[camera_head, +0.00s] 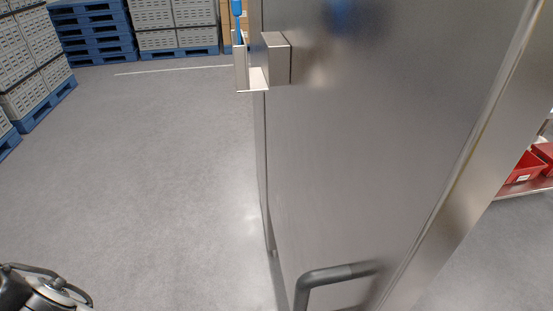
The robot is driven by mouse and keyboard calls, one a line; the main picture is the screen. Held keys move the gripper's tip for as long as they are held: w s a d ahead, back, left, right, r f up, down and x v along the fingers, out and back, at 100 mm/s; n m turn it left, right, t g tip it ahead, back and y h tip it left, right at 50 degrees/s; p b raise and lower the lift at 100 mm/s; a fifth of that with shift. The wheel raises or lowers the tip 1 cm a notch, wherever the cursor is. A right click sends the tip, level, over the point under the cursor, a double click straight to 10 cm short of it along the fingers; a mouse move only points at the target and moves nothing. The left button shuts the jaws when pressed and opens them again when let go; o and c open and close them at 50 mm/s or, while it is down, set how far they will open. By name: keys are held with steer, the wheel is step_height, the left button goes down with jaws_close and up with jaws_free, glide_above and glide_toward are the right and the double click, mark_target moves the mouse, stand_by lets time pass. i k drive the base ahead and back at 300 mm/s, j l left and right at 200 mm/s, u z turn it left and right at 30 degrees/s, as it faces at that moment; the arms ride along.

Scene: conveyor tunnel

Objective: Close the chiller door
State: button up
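The chiller door (370,150) is a large brushed-steel panel that fills the middle and right of the head view. Its free-standing left edge runs down past the grey floor, and its right side meets a pale steel strip. A dark grey bent tubular handle (335,274) shows low on the panel, cut off by the bottom of the picture. How far the door stands open I cannot tell from this one view. Part of my arm (42,292) shows at the bottom left corner, left of the door and apart from it. My gripper's fingers are not visible.
A small steel bracket (253,79) with a blue-handled item (238,12) juts out at the door's upper left edge. Blue pallets with grey crates (95,32) stand at the back left. Red bins (523,172) sit on a shelf at right. The floor (140,170) at left is clear.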

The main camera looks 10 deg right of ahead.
mark_target(396, 126)
steer(key=j+z, duration=0.4)
steer(key=k+j+u, duration=0.1)
steer(key=k+u, duration=0.35)
steer(key=k, duration=0.35)
